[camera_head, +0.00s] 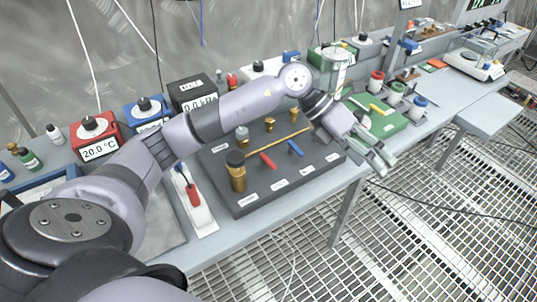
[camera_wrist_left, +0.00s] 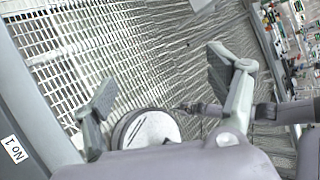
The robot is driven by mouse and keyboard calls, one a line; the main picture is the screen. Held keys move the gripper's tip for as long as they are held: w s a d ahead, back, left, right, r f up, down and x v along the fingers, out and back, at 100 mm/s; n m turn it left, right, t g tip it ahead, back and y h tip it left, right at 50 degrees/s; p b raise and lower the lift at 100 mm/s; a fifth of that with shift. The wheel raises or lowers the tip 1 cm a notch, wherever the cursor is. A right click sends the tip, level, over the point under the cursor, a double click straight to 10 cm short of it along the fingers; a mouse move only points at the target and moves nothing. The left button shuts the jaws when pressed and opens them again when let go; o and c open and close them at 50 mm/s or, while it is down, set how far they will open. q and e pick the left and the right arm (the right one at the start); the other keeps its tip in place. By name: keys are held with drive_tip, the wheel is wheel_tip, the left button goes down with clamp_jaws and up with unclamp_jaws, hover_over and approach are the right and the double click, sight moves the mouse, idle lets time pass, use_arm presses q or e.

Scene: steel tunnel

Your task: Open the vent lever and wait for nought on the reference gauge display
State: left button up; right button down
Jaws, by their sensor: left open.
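A dark grey board (camera_head: 248,202) lies on the bench with brass fittings, a brass tube, a red lever (camera_head: 267,160) and a blue lever (camera_head: 295,148). Its labels are too small to read, so I cannot tell which is the vent lever. Behind it a dark gauge box (camera_head: 191,88) shows a display (camera_head: 200,104) reading about 0.0 kPa, partly covered by my arm. My left gripper (camera_head: 378,156) is open and empty, right of the board above its edge. In the left wrist view its two fingers (camera_wrist_left: 160,92) stand wide apart over the grating. My right gripper is not seen.
A red box (camera_head: 95,143) reading 20.0 °C and a blue box (camera_head: 146,110) stand at the left. A white strip with a red-handled tool (camera_head: 193,194) lies left of the board. Grating floor (camera_head: 400,240) is open in front.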

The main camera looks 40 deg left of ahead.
use_arm(q)
drive_tip(key=w+a+y, duration=0.2)
drive_tip(key=a+y, duration=0.4)
drive_tip(key=a, duration=0.7)
drive_tip(key=n+g+y, duration=0.1)
drive_tip(key=n+y, duration=0.2)
drive_tip(key=y, duration=0.2)
approach(267, 160)
drive_tip(key=f+p, duration=0.1)
drive_tip(key=f, duration=0.3)
drive_tip(key=f+p, duration=0.2)
drive_tip(key=f, duration=0.2)
drive_tip(key=shift+w, duration=0.25)
drive_tip(key=shift+c, duration=0.5)
drive_tip(key=c, duration=1)
drive_tip(key=shift+f+m+b, duration=0.25)
drive_tip(key=shift+m+b, duration=0.35)
drive_tip(key=shift+b, duration=0.15)
drive_tip(key=shift+c, duration=0.3)
drive_tip(key=shift+s+r+m+b, duration=0.1)
drive_tip(key=shift+m+b, duration=0.2)
drive_tip(key=shift+m, duration=0.2)
